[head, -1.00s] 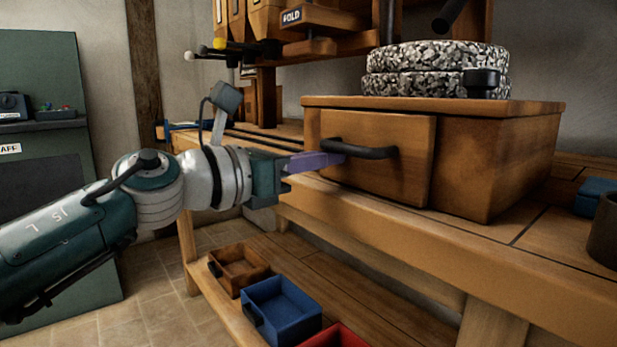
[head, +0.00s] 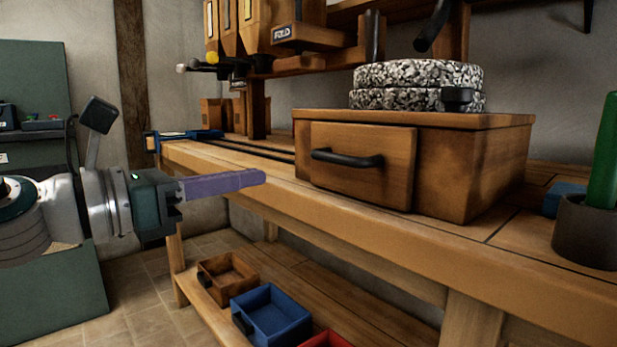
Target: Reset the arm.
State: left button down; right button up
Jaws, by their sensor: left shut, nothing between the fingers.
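My left gripper (head: 262,177) comes in from the left, its purple fingers pressed together with nothing between them. It points right, in front of the bench edge, apart from the drawer handle. The wooden box (head: 470,165) on the bench has a drawer front (head: 392,165) with a black bar handle (head: 347,158). The drawer front looks nearly flush with the box; I cannot tell if it is fully closed. My right gripper is not in view.
Speckled millstones (head: 418,75) lie on the box. The wooden bench (head: 400,240) spans the view. A dark cup (head: 585,232) holding a green rod (head: 605,160) stands at right, near a blue block (head: 563,198). Below are a brown tray (head: 228,276) and a blue tray (head: 272,316).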

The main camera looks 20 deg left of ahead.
pick_arm(q)
jog(key=s+a+r+n+t+y+p, duration=0.1)
jog(key=s+a+r+n+y+p, duration=0.4)
jog(key=r+n+p, duration=0.6)
jog(key=s+a+r+n+t+y+p, duration=0.15)
jog(key=r+n+y+p, duration=0.5)
jog(key=n, duration=0.85)
jog(key=s+d+n+g+h+p, duration=0.1)
jog(key=s+d+n+g+p, duration=0.2)
jog(key=s+n+g+p, duration=0.35)
jog(key=s+d+n+g+h+p, duration=0.1)
jog(key=s+d+n+g+p, duration=0.2)
jog(key=s+p, duration=0.5)
jog(key=s+d+n+g+h+p, duration=0.1)
jog(key=s+d+n+g+p, duration=0.4)
jog(key=s, duration=0.3)
notch_tip(320, 180, up, 35)
jog(key=a+p, duration=0.1)
jog(key=p, duration=3.5)
jog(key=shift+w+a, duration=0.15)
jog(key=shift+a, duration=0.25)
jog(key=shift+y, duration=0.25)
